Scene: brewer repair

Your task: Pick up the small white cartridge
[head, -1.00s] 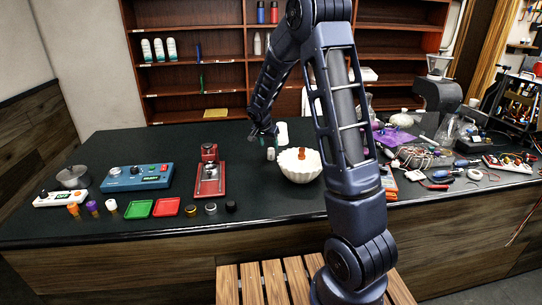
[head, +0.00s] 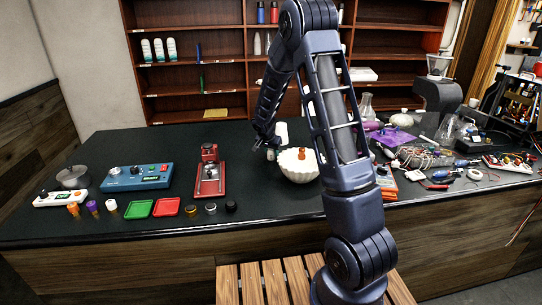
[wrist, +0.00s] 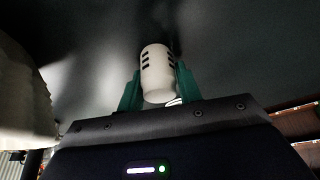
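The small white cartridge (wrist: 157,75), a white cylinder with black slots, stands upright on the dark counter in the wrist view. In the head view the cartridge (head: 270,155) is a small pale shape beside the bowl, partly hidden by my gripper. My gripper (wrist: 158,82) has its green fingers on either side of the cartridge, which lies between them. The fingers look open, very close to its sides; I cannot tell for sure whether they touch it. In the head view my gripper (head: 268,147) is low over the counter, just left of the bowl.
A white fluted bowl (head: 298,174) with an orange-brown object in it stands right beside my gripper. A white object (head: 282,133) lies behind it. A red press-like device (head: 209,178) stands to the left. Tools and cables (head: 425,157) clutter the right side.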

